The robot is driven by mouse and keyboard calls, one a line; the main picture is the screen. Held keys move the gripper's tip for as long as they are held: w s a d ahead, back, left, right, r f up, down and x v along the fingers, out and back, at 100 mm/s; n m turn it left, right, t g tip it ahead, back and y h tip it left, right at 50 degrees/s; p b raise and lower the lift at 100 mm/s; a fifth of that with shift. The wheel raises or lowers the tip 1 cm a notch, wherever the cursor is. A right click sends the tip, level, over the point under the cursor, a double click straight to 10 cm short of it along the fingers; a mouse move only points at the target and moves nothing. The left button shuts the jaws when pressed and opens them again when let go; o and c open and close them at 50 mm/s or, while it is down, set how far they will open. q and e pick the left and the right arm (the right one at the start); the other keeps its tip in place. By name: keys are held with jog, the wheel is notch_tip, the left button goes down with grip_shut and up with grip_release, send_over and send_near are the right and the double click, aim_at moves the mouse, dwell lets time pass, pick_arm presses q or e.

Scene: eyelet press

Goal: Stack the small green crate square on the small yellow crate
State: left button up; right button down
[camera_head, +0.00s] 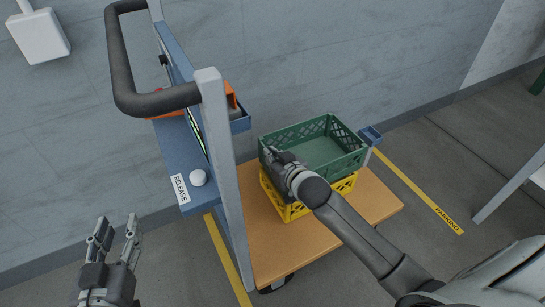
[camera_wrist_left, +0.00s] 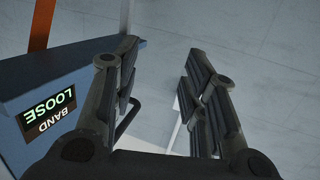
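The small green crate (camera_head: 322,150) is over the small yellow crate (camera_head: 287,212) on the wooden deck in the head view. The yellow crate shows below its near side and left corner. I cannot tell whether the green crate rests fully on it or is squarely aligned. My right gripper (camera_head: 277,156) is at the green crate's left rim, touching or very close. Its fingers are too small and dark to tell whether they are closed on the rim. My left gripper (camera_head: 118,235) is open and empty at the lower left; its spread fingers also show in the left wrist view (camera_wrist_left: 160,85).
The wooden deck (camera_head: 275,248) belongs to a cart with a grey post (camera_head: 222,150) and black handle (camera_head: 117,60). A blue panel has a white RELEASE knob (camera_head: 198,177). A display (camera_wrist_left: 48,110) reads BAND LOOSE. A small blue holder (camera_head: 371,135) is right of the crates.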

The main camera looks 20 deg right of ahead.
pick_arm(q)
jog(key=shift+f, duration=0.2)
pick_arm(e)
jog(key=shift+r, duration=0.1)
pick_arm(q)
jog(key=shift+s+a+f+g, duration=0.15)
jog(key=shift+f+g, duration=0.05)
jog(key=shift+g, duration=0.1)
jog(key=shift+s+a+f+g+y, duration=0.15)
jog(key=shift+f+g+y, duration=0.2)
jog(key=shift+f, duration=0.25)
jog(key=shift+s+f+p, duration=0.1)
jog(key=shift+f+p, duration=0.15)
jog(key=shift+p, duration=0.05)
jog(key=shift+s+a+f+g, duration=0.1)
jog(key=shift+f+g, duration=0.15)
jog(key=shift+g, duration=0.1)
jog(key=shift+s+a+f+g, duration=0.15)
jog(key=shift+s+f+g, duration=0.25)
jog(key=shift+f, duration=0.3)
dwell(0.5)
jog(key=shift+s+a+f+p, duration=0.1)
jog(key=shift+s+f+p, duration=0.2)
jog(key=shift+f, duration=0.1)
jog(key=shift+s+a+f+g+y, duration=0.3)
jog(key=shift+s+f+g+y, duration=0.05)
jog(key=shift+f+g, duration=0.35)
dwell(0.7)
